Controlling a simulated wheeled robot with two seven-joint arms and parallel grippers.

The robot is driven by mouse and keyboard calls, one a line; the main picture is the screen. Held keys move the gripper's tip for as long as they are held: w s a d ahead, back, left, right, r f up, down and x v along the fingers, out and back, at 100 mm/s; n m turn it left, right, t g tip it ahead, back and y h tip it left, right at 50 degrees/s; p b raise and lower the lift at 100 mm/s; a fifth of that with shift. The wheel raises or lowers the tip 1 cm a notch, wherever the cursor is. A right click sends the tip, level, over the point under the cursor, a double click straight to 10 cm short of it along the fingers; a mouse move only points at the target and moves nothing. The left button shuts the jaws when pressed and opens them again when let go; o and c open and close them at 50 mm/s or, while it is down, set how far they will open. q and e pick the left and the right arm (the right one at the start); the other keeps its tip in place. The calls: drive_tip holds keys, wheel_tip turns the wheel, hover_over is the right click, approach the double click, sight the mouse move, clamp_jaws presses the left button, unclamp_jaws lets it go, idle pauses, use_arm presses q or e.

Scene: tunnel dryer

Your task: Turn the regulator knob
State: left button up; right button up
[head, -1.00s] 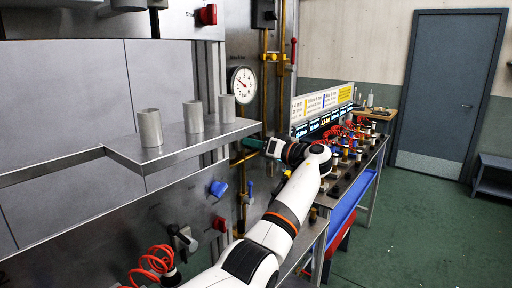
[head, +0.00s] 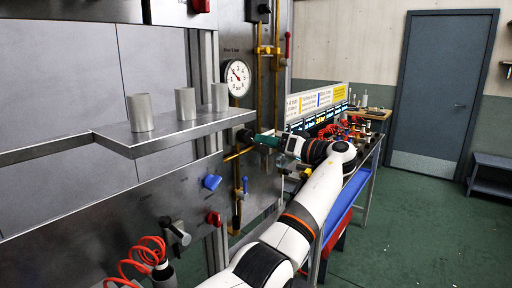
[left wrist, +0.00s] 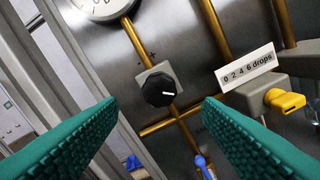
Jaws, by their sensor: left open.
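The regulator knob (left wrist: 158,89) is a round black knob with a white pointer line, on a grey square body on the brass pipe in the left wrist view. In the head view my left gripper (head: 246,137) points at the metal panel near this spot, below the dial gauge (head: 238,78). Its two green ribbed fingers are spread wide in the left wrist view (left wrist: 160,125). The knob shows between and beyond them, and I see no finger touching it. My right gripper is not in view.
A label reading "0 2 4 6 drops" (left wrist: 248,68) and a yellow knob (left wrist: 285,100) sit right of the regulator. A blue-handled valve (head: 244,186) is below. A steel shelf with several cylinders (head: 140,113) juts out at left. A crowded bench stands behind my arm.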

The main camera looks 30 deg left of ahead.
use_arm(q)
drive_tip(key=d, duration=0.3)
drive_tip(key=d+b, duration=0.1)
drive_tip(key=d, duration=0.1)
drive_tip(key=shift+s+d, duration=0.1)
drive_tip(key=shift+s, duration=0.15)
